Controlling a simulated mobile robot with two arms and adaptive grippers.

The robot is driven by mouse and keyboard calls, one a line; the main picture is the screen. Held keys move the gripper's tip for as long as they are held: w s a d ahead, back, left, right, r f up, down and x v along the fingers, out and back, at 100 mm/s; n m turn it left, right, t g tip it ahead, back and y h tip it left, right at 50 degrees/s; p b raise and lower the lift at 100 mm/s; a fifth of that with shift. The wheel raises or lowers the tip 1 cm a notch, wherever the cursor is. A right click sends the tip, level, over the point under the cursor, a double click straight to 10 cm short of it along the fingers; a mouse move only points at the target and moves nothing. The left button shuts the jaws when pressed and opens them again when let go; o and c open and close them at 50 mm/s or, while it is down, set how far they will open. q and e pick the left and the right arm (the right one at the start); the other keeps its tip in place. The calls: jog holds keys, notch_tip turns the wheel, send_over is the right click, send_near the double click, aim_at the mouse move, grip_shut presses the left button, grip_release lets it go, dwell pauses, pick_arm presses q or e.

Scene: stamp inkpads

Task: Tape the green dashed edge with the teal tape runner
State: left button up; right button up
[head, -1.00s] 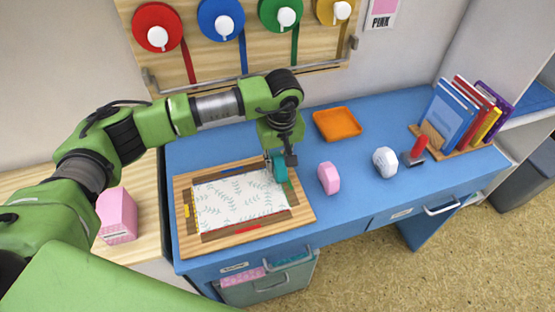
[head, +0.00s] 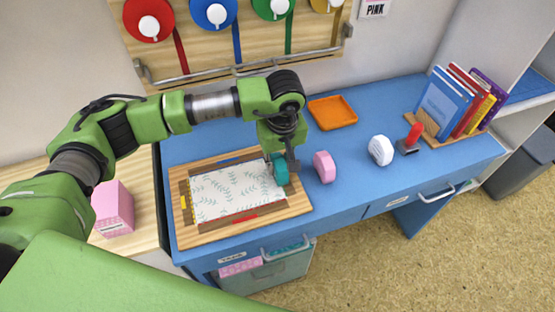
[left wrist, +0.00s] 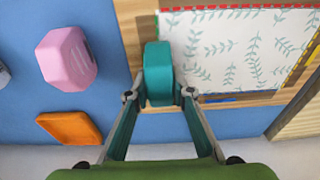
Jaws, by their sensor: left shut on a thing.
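The teal tape runner (head: 281,170) is in my left gripper (head: 284,157), over the right edge of the leaf-patterned paper (head: 230,190). In the left wrist view, the fingers (left wrist: 160,95) are shut on the tape runner (left wrist: 158,72), and the paper (left wrist: 245,50) lies to its right. The paper's right side in the head view, where the green edge lies, is mostly hidden by the runner and gripper. Whether the runner touches the paper, I cannot tell. Red, blue and yellow marks show along the other sides. My right gripper is not in view.
The paper lies on a wooden board (head: 290,208) on the blue desk (head: 350,190). A pink block (head: 324,167) stands close to the right of the board. An orange tray (head: 332,112) is behind it. A white object (head: 381,150) and a red-handled stamp (head: 411,138) stand farther right.

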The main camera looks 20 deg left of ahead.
aim_at(284, 180)
pick_arm(q)
jog(key=shift+s+d, duration=0.55)
jog(key=shift+s, duration=0.25)
jog(key=shift+s+d, duration=0.5)
jog(key=shift+s, duration=0.3)
jog(key=shift+s+d, duration=0.1)
jog(key=shift+s+d+b, duration=0.3)
jog(key=shift+s+d, duration=0.2)
jog(key=shift+s, duration=0.3)
jog(key=shift+s+d+b, duration=0.3)
jog(key=shift+s+d, duration=0.2)
jog(key=shift+s, duration=0.25)
notch_tip(284, 180, up, 7)
jog(key=p, duration=0.2)
jog(key=shift+w, duration=0.1)
jog(key=shift+b, duration=0.35)
